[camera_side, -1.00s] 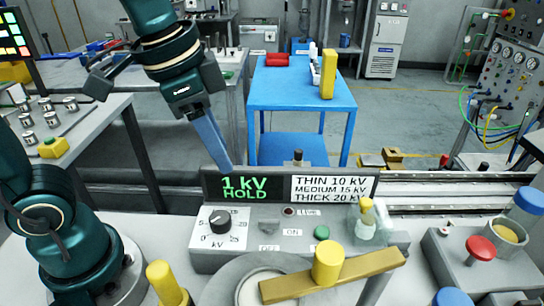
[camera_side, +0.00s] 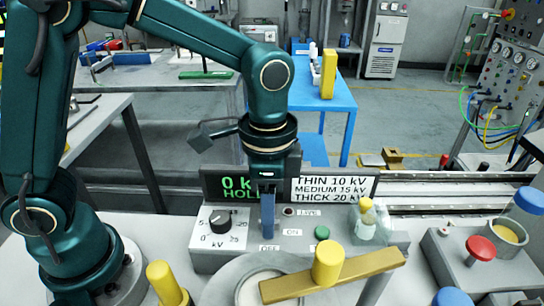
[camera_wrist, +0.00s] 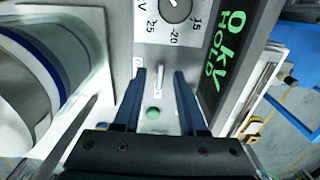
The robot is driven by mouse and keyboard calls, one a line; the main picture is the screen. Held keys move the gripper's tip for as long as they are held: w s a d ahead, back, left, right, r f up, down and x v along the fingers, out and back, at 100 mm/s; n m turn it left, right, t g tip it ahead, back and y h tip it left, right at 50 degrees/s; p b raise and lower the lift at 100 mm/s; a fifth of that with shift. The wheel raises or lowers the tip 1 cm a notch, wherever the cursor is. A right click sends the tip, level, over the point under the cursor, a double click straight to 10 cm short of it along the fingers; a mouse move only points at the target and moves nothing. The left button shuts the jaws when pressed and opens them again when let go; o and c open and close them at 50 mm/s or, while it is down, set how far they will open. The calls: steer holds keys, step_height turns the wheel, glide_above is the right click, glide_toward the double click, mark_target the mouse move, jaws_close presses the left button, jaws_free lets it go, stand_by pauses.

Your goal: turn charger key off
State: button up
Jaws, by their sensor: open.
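The charger panel (camera_side: 212,258) stands at the front centre. In the wrist view a small silver key (camera_wrist: 159,76) stands on the panel face between the dial and a green button (camera_wrist: 153,113). My gripper (camera_side: 267,234) points down in front of the panel by the OFF and ON labels, and it hides the key in the side view. In the wrist view my gripper (camera_wrist: 159,73) is open, with one blue finger on each side of the key and gaps showing. I cannot tell whether the fingertips touch the panel.
The kV dial (camera_side: 219,221) is left of my gripper. The display (camera_side: 236,188) reads 0 kV HOLD. A green button (camera_side: 321,232) is to the right. A yellow-knobbed bar (camera_side: 385,262) lies over a round part in front of the panel.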

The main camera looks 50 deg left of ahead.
steer(key=shift+f, duration=0.25)
jaws_close()
steer(key=shift+n, duration=0.4)
steer(key=n, duration=0.3)
steer(key=shift+n, duration=0.4)
steer(key=n, duration=0.9)
steer(key=shift+r, duration=0.1)
steer(key=n, duration=0.4)
steer(key=shift+w+n, duration=0.1)
steer(key=shift+n, duration=0.2)
